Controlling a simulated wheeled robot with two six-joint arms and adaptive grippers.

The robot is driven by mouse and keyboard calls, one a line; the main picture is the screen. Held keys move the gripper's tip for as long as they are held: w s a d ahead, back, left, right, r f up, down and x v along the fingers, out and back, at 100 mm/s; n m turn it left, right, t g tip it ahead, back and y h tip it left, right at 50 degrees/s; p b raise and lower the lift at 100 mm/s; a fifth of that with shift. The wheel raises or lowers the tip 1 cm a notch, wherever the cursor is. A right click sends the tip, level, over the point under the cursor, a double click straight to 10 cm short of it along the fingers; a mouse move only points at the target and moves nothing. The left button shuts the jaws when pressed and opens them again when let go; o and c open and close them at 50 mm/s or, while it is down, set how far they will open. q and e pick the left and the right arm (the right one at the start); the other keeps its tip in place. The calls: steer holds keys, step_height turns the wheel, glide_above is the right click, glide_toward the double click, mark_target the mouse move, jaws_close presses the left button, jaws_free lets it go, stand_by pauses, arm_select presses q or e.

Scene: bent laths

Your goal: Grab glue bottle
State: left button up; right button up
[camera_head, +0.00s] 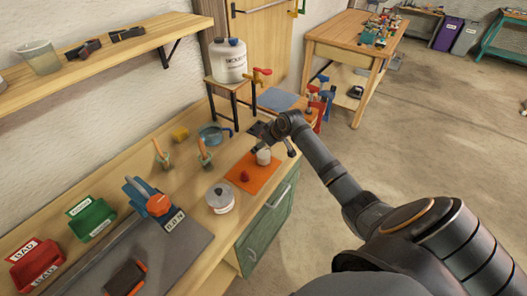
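A small white bottle or jar (264,156), which may be the glue bottle, stands on an orange mat (262,178) near the bench's front edge. A small red piece (245,176) lies on the mat beside it. My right gripper (275,147) is over the back of the mat, right at the white bottle, with its dark fingers spread. It partly hides the area behind the bottle; whether a finger touches it is unclear. A large white labelled jug (229,62) with a dark cap stands on a small raised stand (232,86) further back. My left gripper is not in view.
Clamps (262,76) stick out near the stand. Open floor lies right.

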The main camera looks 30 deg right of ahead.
steer(key=shift+s, duration=0.1)
steer(key=c, duration=0.3)
steer(key=shift+r, duration=0.1)
steer(key=c, duration=1.2)
steer(key=s+d+r+p, duration=0.1)
steer(key=s+r+p, duration=0.3)
steer(key=s+d+r+p, duration=0.2)
steer(key=s+r+p, duration=0.2)
steer(key=s+d+r+p, duration=0.2)
steer(key=s+r+p, duration=0.1)
steer(key=s+r, duration=0.2)
steer(key=shift+p, duration=0.4)
